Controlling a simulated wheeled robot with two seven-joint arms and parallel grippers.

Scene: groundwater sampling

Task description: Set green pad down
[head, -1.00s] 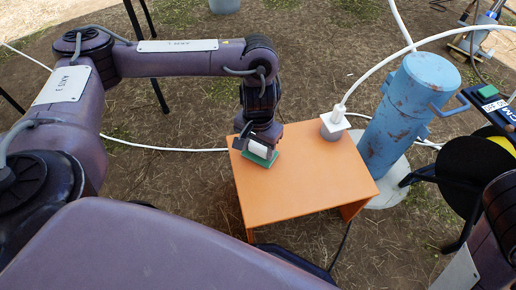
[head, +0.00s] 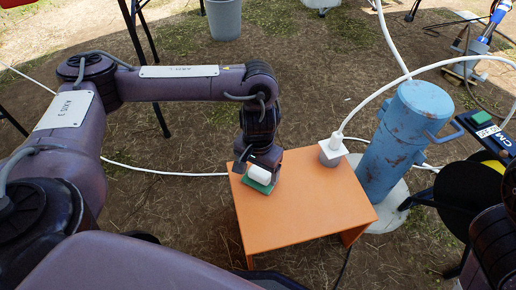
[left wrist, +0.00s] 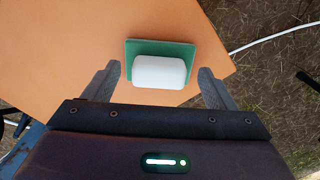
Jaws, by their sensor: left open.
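The green pad (head: 260,184) lies flat on the orange table (head: 301,210), near its back left corner. A white rounded block (head: 259,173) sits on top of the pad. In the left wrist view the pad (left wrist: 160,47) shows beyond the white block (left wrist: 159,72). My left gripper (head: 254,166) is just over the pad. In the left wrist view its two fingers (left wrist: 160,88) stand apart on either side of the white block, with a gap on each side. My right gripper is not in view.
A white fitting with a hose on a grey base (head: 331,151) stands at the table's back right corner. A blue rusty cylinder (head: 407,140) stands right of the table. A black reel (head: 463,185) is farther right. The table's front is clear.

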